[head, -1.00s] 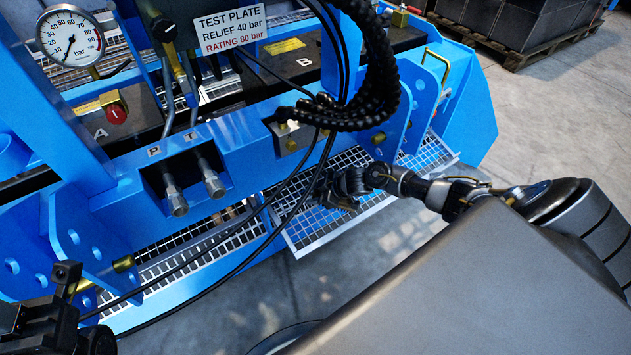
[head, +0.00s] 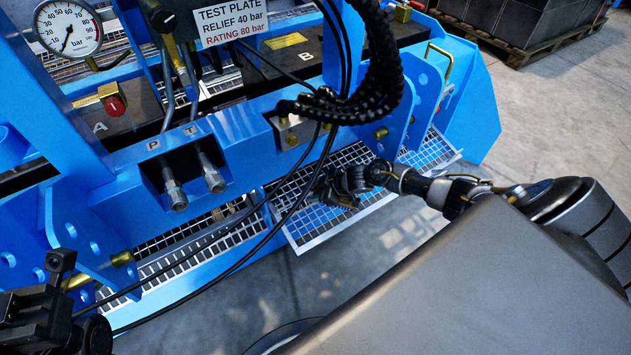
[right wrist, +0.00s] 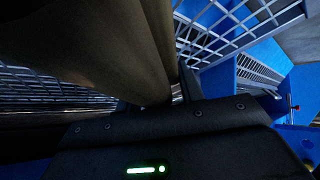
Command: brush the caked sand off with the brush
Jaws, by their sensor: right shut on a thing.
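My right gripper (head: 345,184) is low at the front of the blue rig, over the tilted sieve grate (head: 312,238). It is shut; in the right wrist view a large dull-brown rounded thing, apparently the brush (right wrist: 95,45), fills the upper left close to the jaws. Its bristles and any contact with the mesh cannot be made out. A second long grate (head: 165,262) lies to the left, with small brownish specks near its upper edge that may be sand. A black part of my left arm or gripper (head: 45,315) shows at the lower left; its fingers cannot be made out.
The blue rig (head: 240,135) carries hose fittings (head: 175,190), a pressure gauge (head: 68,28) and a sign (head: 228,20). Black hoses (head: 370,95) hang down in front of the grates. Open concrete floor (head: 545,110) lies to the right, with a loaded pallet (head: 520,48) behind.

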